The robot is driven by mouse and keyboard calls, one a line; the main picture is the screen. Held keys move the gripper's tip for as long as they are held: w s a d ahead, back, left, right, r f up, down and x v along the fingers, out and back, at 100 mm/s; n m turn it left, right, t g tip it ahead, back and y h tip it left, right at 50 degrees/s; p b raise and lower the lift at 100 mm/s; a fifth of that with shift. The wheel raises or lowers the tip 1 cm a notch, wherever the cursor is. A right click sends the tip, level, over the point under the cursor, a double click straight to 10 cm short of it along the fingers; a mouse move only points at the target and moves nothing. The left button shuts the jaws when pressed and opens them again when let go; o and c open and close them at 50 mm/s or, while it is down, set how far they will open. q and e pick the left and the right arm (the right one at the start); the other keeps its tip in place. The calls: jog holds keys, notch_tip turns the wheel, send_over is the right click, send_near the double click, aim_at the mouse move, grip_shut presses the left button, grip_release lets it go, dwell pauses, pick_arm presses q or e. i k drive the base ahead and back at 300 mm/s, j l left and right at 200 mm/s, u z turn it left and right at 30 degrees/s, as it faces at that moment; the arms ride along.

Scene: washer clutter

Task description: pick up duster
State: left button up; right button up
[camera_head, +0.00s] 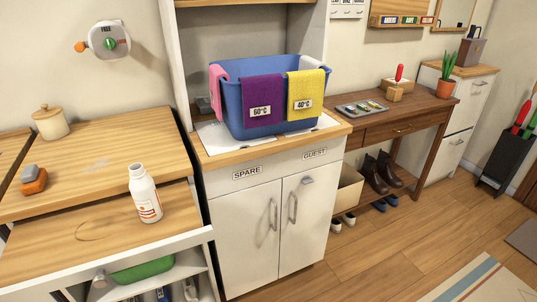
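I cannot pick out a duster with certainty. A small orange block with a grey top (33,180) lies on the wooden top at the far left; it may be a brush or duster. A red-handled item (399,73) stands upright at a wooden block on the brown desk; its lower part is unclear. Long items with red and green handles (522,117) stand in a black holder at the far right. Neither of my grippers is in view.
A white bottle (145,194) stands on the left unit's lower wooden surface. A blue basket (260,97) with pink, purple and yellow cloths sits on the white cabinet's wooden counter (222,160). The brown desk (380,131) has boots and shoes below.

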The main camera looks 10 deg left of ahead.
aim_at(32, 179)
jog(key=u, duration=1.7)
jog(key=i+j, duration=0.1)
jog(key=j, duration=0.15)
jog(key=i+j+u, duration=0.1)
jog(key=j, duration=0.1)
